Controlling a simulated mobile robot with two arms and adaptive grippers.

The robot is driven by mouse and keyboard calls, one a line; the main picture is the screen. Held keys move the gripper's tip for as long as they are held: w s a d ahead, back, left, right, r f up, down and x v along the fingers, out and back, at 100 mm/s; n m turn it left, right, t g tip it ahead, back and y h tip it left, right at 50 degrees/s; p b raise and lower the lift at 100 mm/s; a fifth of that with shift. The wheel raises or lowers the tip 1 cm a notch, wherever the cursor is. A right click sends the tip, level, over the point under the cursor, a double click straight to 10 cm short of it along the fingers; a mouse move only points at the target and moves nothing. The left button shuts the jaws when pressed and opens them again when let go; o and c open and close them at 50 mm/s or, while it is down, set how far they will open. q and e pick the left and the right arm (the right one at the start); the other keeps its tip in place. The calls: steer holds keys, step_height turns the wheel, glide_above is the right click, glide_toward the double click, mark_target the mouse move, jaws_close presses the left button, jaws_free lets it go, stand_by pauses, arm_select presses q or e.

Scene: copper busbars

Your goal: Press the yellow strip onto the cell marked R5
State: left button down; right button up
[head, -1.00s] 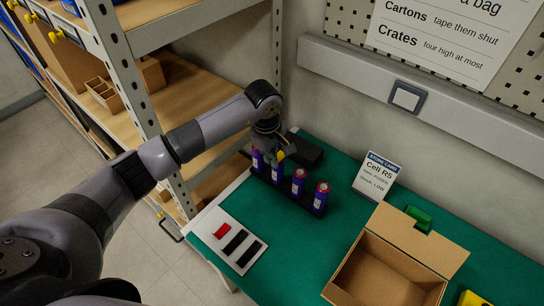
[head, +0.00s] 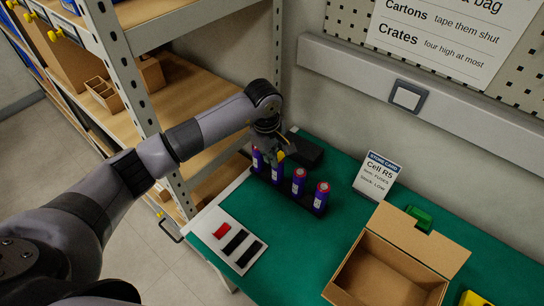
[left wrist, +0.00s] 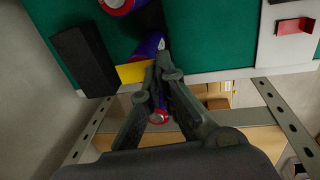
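Several purple cells with red ends stand in a row in a black rack (head: 262,178) on the green mat. The two right ones, a third cell (head: 298,182) and a fourth cell (head: 320,198), show clearly. My left gripper (head: 271,153) is over the two left cells and partly hides them. It is shut on the yellow strip (left wrist: 133,72), which sticks out sideways from the fingertips (left wrist: 161,65). In the left wrist view the strip is close beside a purple cell (left wrist: 148,46); I cannot tell whether they touch. No R5 mark is readable on any cell. My right gripper is not in view.
A white plate (head: 215,219) with one red and two black strips lies in front. A black block (head: 306,150) stands behind the rack. An open carton (head: 383,275) is at right. Shelving is at left.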

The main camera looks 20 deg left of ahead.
arm_select(q)
steer(key=c, duration=2.3)
jaws_free()
steer(key=o, duration=0.6)
steer(key=r, duration=0.4)
steer(key=s+r, duration=0.1)
steer(key=r, duration=0.6)
steer(key=shift+s+a+r, duration=0.25)
steer(key=shift+a+r, duration=0.05)
steer(key=shift+r, duration=0.1)
steer(key=shift+c, duration=0.3)
